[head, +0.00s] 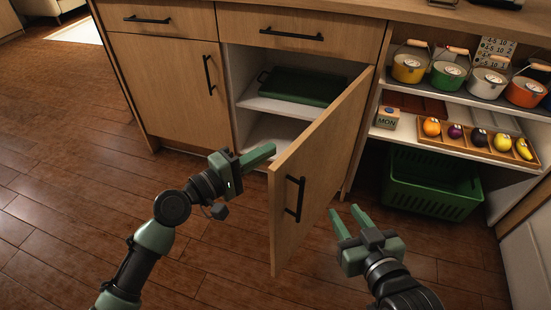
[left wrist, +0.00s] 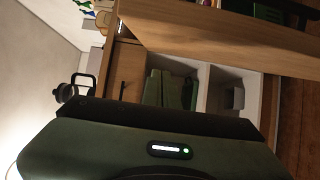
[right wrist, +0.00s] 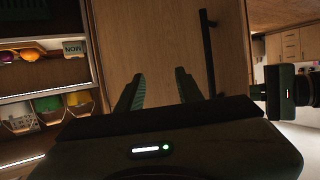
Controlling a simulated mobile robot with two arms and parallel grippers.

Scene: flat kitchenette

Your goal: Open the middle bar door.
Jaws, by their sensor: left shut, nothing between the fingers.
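The middle bar door (head: 325,150) is a wooden panel with a black bar handle (head: 294,198). It stands swung outward, hinged on its right, and part of the cabinet inside (head: 250,97) shows. My left gripper (head: 268,153) is shut and empty at the door's inner side, by its free edge; I cannot tell whether it touches the panel. My right gripper (head: 348,217) is open and empty in front of the door's outer face, right of the handle. In the right wrist view its fingers (right wrist: 158,88) face the panel, with the handle (right wrist: 208,50) to their right.
A dark green tray-like item (head: 300,86) lies on the upper shelf. A closed door (head: 165,80) is at the left, with drawers (head: 290,35) above. At the right, open shelves hold several pails (head: 447,72), a fruit tray (head: 470,146) and a green basket (head: 430,185). Floor is clear in front.

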